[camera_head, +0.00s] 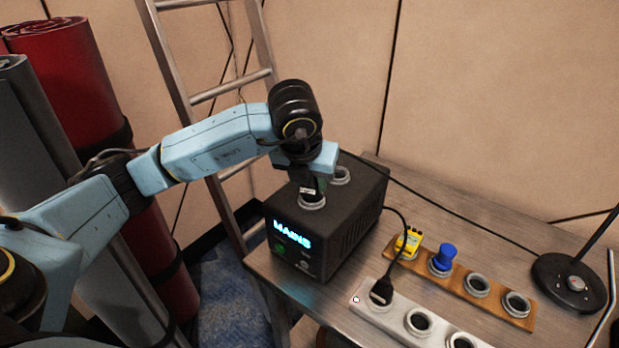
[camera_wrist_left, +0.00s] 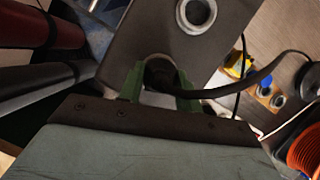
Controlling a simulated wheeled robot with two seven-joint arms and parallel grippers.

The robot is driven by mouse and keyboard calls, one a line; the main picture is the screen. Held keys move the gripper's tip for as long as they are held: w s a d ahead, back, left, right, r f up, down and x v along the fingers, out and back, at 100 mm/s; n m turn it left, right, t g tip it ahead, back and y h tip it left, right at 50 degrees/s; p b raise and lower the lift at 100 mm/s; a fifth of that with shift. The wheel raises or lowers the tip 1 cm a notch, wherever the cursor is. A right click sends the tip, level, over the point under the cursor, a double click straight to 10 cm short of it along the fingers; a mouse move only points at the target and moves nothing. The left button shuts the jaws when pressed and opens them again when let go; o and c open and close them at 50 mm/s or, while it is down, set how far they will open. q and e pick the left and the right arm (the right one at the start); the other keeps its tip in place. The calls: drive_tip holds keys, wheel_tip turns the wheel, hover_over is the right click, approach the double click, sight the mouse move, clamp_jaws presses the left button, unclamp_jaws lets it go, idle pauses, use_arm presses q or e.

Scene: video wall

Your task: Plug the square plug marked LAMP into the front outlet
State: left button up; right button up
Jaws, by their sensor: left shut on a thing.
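The black MAINS box (camera_head: 345,225) stands on the table with two round outlets on top. The front outlet (camera_head: 312,204) has a pale ring, partly covered by my left gripper (camera_head: 309,186). The rear outlet (camera_head: 342,175) is empty and also shows in the left wrist view (camera_wrist_left: 196,12). My left gripper, with green fingers (camera_wrist_left: 160,86), is shut on a black plug (camera_wrist_left: 160,70) with a black cord. The plug is upright at the front outlet; I cannot tell how deep it sits. A small white label shows by the fingers, too small to read. My right gripper is out of view.
A white socket strip (camera_head: 398,314) holds another black plug (camera_head: 381,291). A wooden strip (camera_head: 500,303) holds a yellow plug (camera_head: 407,243) and a blue plug (camera_head: 443,258). A lamp base (camera_head: 570,285) stands at right. A ladder (camera_head: 232,92) and rolls stand at left.

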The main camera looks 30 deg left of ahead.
use_arm(q)
drive_tip(key=shift+a+f, duration=0.1)
drive_tip(key=shift+f, duration=0.4)
drive_tip(key=o, duration=1.6)
drive_tip(key=shift+c, duration=0.2)
drive_tip(key=shift+d+r+p, duration=0.25)
drive_tip(key=shift+r+p, duration=0.3)
drive_tip(key=shift+r, duration=0.75)
drive_tip(key=shift+r+p, duration=0.65)
drive_tip(key=shift+r, duration=0.45)
drive_tip(key=shift+r+p, duration=0.5)
drive_tip(key=shift+r, duration=0.35)
